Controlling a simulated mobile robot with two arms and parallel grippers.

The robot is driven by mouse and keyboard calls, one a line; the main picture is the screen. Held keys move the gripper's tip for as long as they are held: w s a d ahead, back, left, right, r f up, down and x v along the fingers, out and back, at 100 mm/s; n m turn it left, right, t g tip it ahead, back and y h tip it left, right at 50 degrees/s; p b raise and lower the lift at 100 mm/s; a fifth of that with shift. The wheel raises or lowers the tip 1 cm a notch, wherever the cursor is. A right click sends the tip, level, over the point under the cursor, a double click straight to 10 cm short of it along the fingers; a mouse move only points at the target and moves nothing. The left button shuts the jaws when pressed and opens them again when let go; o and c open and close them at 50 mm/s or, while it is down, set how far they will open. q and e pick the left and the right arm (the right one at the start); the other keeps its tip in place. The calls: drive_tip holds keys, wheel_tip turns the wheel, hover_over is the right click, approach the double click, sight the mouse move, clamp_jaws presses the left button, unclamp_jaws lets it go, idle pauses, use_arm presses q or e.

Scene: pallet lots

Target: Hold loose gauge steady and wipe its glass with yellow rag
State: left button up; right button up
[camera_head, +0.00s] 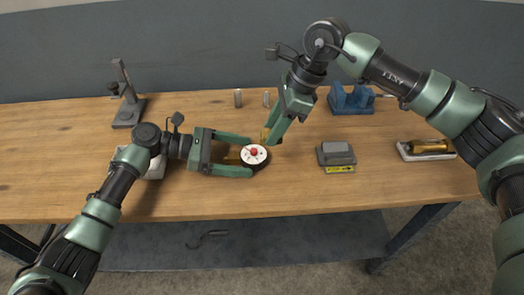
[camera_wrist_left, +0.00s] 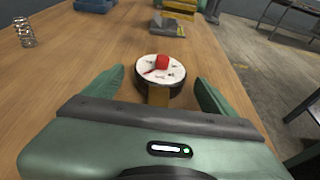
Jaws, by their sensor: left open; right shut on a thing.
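The gauge (camera_head: 254,153) is a round white dial with a black rim, a red spot or knob at its middle and a brass stem; it also shows in the left wrist view (camera_wrist_left: 161,72). It lies face up on the bench. My left gripper (camera_head: 249,157) is open, with one finger on each side of the gauge; in the left wrist view a gap shows beside it. My right gripper (camera_head: 271,138) points down just above and right of the gauge, shut on a small yellow piece, seemingly the yellow rag (camera_head: 264,134), mostly hidden by the fingers.
A grey block with a yellow label (camera_head: 337,155) stands to the right, with a brass cylinder on a tray (camera_head: 428,149) beyond. The front edge is close to the gauge.

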use_arm(q)
drive_tip(key=v, duration=1.2)
